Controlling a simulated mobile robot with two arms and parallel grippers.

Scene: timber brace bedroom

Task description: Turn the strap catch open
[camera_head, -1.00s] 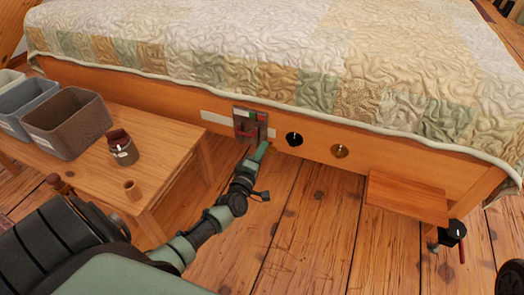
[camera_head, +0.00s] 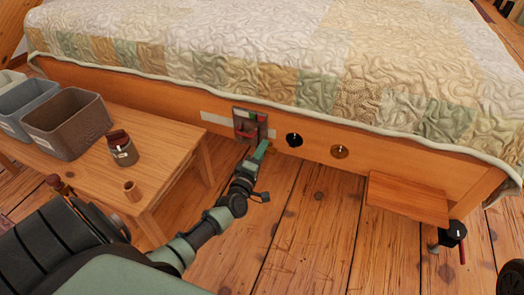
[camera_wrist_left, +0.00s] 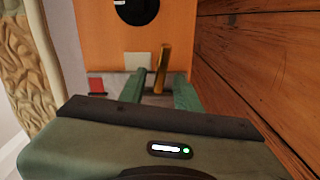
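My left gripper (camera_head: 263,149) is at the plate's lower right edge. In the left wrist view, the green fingers (camera_wrist_left: 159,84) are apart, with a narrow brass-coloured bar (camera_wrist_left: 163,65) standing in the gap between them. The bar looks like the turning piece of the strap catch; I cannot tell whether a finger touches it. A red part (camera_wrist_left: 96,86) of the plate shows left of the fingers. The gripper body hides the rest of the plate there. My right gripper is not in view.
A black knob (camera_head: 294,140) and a brass knob (camera_head: 339,151) sit on the rail to the right. A low table (camera_head: 165,158) with bins and a jar (camera_head: 123,151) stands left. A wooden shelf (camera_head: 407,198) juts out right.

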